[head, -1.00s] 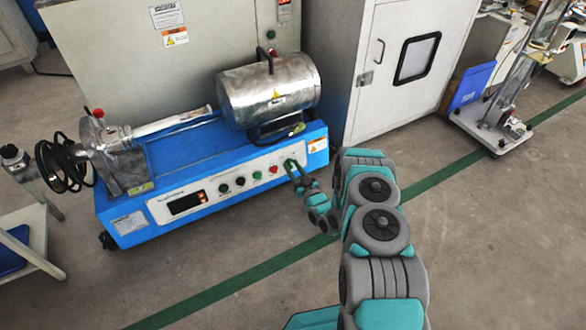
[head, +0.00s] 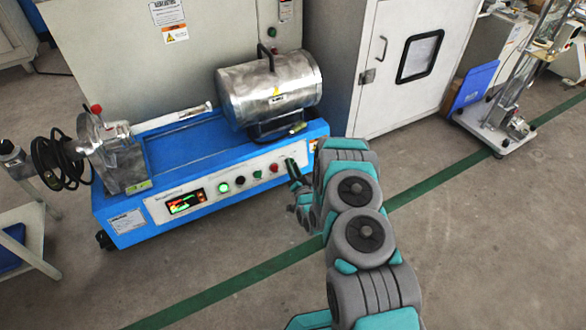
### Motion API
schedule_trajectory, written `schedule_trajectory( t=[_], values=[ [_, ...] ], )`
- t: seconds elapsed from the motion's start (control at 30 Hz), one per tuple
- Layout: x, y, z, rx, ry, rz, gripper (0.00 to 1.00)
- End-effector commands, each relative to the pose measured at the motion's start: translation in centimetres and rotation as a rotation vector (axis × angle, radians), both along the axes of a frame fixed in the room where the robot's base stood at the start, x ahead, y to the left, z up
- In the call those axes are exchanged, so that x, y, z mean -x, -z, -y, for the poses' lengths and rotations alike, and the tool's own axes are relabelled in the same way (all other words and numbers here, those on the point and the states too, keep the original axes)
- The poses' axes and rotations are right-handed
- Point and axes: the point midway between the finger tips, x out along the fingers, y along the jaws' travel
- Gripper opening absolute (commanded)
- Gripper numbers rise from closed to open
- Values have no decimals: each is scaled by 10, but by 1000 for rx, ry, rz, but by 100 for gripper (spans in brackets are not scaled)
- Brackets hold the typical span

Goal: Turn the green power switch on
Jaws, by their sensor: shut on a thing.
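The blue tile-testing machine (head: 215,165) has a white control panel on its front. The green power switch (head: 289,161) is at the panel's right end, mostly covered by my gripper. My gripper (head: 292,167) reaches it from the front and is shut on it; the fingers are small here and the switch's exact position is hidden. The panel's display (head: 186,202) is lit with red and green. A green button (head: 224,187) to its right looks bright.
A black knob, a green one and a red button (head: 274,168) sit left of my gripper. A metal cylinder (head: 270,90) lies on top. A white cabinet (head: 385,110) stands behind right. Open floor lies in front.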

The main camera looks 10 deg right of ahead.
Motion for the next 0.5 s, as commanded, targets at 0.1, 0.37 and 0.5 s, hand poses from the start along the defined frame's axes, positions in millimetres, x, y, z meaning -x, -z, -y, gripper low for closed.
schedule_trajectory(
  t=[0.1,0.37,0.5],
  values=[
    [0,1,0,-20,4,-9,0],
    [0,1,0,-34,8,-12,0],
    [0,1,0,-33,8,-12,0]
  ],
)
